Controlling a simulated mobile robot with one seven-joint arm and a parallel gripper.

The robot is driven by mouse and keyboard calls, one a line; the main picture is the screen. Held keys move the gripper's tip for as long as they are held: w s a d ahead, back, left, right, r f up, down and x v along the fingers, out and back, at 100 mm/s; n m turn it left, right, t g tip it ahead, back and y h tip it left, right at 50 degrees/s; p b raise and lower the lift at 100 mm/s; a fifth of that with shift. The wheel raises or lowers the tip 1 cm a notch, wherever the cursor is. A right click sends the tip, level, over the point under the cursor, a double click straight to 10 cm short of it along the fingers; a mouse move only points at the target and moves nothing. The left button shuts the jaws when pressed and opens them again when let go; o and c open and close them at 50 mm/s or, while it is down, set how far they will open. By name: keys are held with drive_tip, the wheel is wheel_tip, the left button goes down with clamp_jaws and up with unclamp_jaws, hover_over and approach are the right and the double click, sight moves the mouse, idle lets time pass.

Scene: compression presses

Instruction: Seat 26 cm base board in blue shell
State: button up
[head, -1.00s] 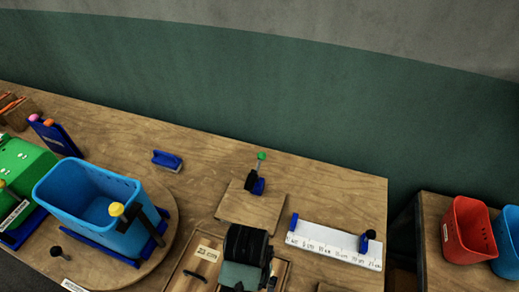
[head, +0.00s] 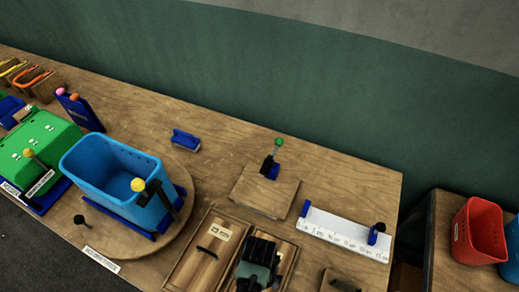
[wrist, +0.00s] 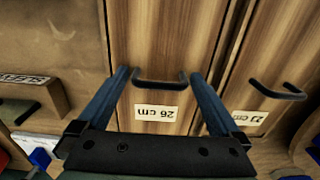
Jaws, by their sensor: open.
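The 26 cm base board is a striped wooden panel with a black bar handle and a white label, seen in the wrist view (wrist: 172,38). In the head view it lies partly under my gripper (head: 262,265). My gripper (wrist: 160,74) is open and empty, its blue fingers on either side of the handle (wrist: 160,84); I cannot tell whether they touch the board. The blue shell (head: 105,180) is an open-topped light blue bin, upright in a dark blue holder on a round wooden turntable (head: 90,225) at the left.
A 23 cm board (head: 190,268) lies left of my gripper. A green-knobbed toggle clamp (head: 270,160) stands on a wooden plate behind. A white ruler (head: 345,234) lies to the right. A yellow-knobbed lever (head: 139,185) stands at the shell. A red bin (head: 478,235) is on another table.

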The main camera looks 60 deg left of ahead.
drive_tip(key=shift+c, duration=0.2)
drive_tip(key=c, duration=1.2)
drive_tip(key=shift+o, duration=0.2)
